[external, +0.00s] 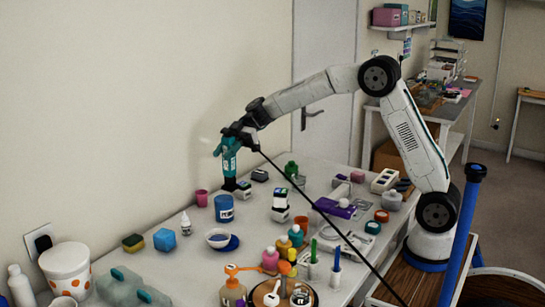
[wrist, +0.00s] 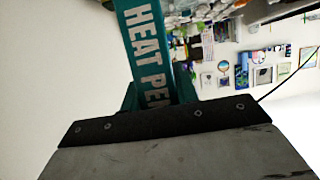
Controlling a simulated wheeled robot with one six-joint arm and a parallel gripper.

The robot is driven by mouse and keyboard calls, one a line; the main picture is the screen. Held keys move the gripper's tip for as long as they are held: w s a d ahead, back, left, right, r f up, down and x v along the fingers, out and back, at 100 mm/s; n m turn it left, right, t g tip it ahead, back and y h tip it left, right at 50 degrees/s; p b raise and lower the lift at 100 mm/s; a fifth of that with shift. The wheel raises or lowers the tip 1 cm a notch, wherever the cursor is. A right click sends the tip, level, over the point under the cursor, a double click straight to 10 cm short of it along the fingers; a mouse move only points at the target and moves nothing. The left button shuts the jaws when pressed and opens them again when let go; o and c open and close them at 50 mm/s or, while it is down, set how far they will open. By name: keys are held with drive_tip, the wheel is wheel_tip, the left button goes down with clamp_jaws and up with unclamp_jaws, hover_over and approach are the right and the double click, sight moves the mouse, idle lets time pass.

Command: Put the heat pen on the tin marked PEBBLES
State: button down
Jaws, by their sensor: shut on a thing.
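The heat pen (external: 230,158) is a teal tool with white lettering. In the wrist view it shows as a teal bar (wrist: 146,45) with HEAT PEN printed along it. My gripper (external: 240,134) is shut on its upper part and holds it roughly upright at the back left of the table. Its lower end is just above or beside small dark-lidded items (external: 243,188); I cannot tell if it touches. No label reading PEBBLES is legible in either view, so I cannot tell which container is that tin. A blue labelled container (external: 224,209) stands just below the pen in the picture.
A stack of small tins (external: 280,204) is to the right. Coloured bottles (external: 296,235) crowd the front of the table. A black cable (external: 330,222) runs diagonally across the table from my gripper.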

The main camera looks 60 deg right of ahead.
drive_tip(key=shift+w+a+f, duration=0.2)
drive_tip(key=shift+w+f, duration=0.45)
drive_tip(key=shift+f, duration=0.25)
drive_tip(key=shift+w+a+f, duration=0.15)
drive_tip(key=shift+w+f, duration=0.45)
drive_tip(key=shift+f, duration=0.5)
drive_tip(key=c, duration=1.1)
unclamp_jaws()
drive_tip(key=v, duration=1.2)
drive_tip(key=shift+r, duration=0.15)
